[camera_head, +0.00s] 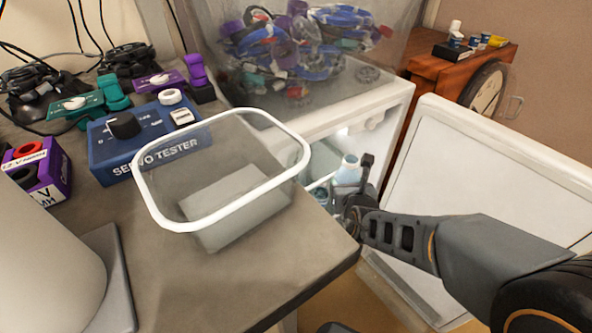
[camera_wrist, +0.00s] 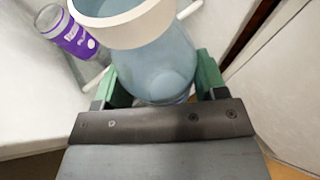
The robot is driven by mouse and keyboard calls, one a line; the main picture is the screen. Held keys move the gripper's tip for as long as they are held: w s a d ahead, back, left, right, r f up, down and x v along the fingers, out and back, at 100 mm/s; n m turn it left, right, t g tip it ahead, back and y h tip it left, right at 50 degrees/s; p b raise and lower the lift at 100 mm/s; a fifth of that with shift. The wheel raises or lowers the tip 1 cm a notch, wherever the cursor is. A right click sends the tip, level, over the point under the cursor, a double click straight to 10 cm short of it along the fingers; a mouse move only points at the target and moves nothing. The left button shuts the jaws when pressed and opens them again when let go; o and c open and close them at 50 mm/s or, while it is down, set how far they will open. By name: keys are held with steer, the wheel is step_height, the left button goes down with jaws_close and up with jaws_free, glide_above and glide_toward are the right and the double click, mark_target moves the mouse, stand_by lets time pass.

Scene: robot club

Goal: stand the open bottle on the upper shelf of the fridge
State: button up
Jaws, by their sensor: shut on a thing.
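My gripper (camera_head: 356,192) is shut on the open bottle, a pale blue see-through bottle (camera_head: 347,170) with a wide white rim. The wrist view shows the bottle (camera_wrist: 160,68) between the green fingers of my gripper (camera_wrist: 158,82), its uncapped mouth at the top edge. The white fridge (camera_head: 385,97) stands behind the desk with its door (camera_head: 470,165) swung open to the right. The held bottle is at the lit fridge opening; I cannot tell whether it touches a shelf. The upper shelf is mostly hidden by the desk, the bin and my arm.
A bottle with a purple label (camera_wrist: 75,40) is close by, left of the held bottle. A clear white-rimmed bin (camera_head: 148,206) stands at the desk edge, near my gripper. A blue servo tester (camera_head: 150,150) is on the desk (camera_head: 270,275). A clear tub of parts (camera_head: 290,85) sits on the fridge.

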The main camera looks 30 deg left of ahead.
steer(key=shift+a+f+y+b, duration=0.35)
steer(key=shift+f+b, duration=0.1)
steer(key=shift+f, duration=0.1)
steer(key=shift+w+a+r+n+p, duration=0.15)
steer(key=shift+a+r+n+p, duration=0.25)
steer(key=shift+p, duration=0.4)
steer(key=shift+w+a+f+p, duration=0.7)
steer(key=shift+w+a+p, duration=0.5)
steer(key=shift+a, duration=1.35)
steer(key=shift+w+a+f+p, duration=0.85)
steer(key=shift+w+a, duration=0.6)
steer(key=shift+a, duration=1.1)
steer(key=shift+w+a+f+p, duration=0.6)
steer(key=shift+w+a+p, duration=0.65)
steer(key=shift+a, duration=1.3)
steer(key=shift+f+b, duration=0.25)
steer(key=shift+b, duration=0.1)
steer(key=o, duration=0.7)
steer(key=shift+r, duration=0.1)
